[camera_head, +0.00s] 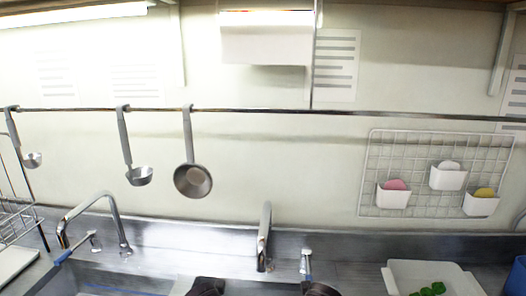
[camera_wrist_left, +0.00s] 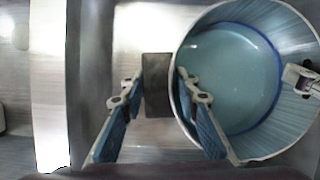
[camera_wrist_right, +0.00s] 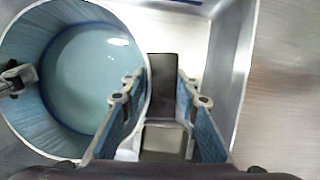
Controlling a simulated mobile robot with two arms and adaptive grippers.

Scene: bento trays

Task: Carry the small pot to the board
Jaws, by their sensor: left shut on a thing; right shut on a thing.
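The small pot is a round metal pot with a pale blue-green inside and a dark blue ring. It fills the right of the left wrist view (camera_wrist_left: 300,45) and the left of the right wrist view (camera_wrist_right: 20,60). My left gripper (camera_wrist_left: 158,83) is shut on one dark handle of the pot. My right gripper (camera_wrist_right: 163,83) is shut on the opposite dark handle. In the head view only dark tops, probably of my grippers, show at the bottom edge; the pot is out of that frame. I cannot pick out the board in any view.
A metal sink counter (camera_head: 160,237) with two taps (camera_head: 265,238) runs along the wall. A white container (camera_head: 405,272) with green pieces stands at the lower right, by a blue object (camera_head: 516,277). A dish rack (camera_head: 15,225) is at the left. Ladles and a pan (camera_head: 193,181) hang above.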

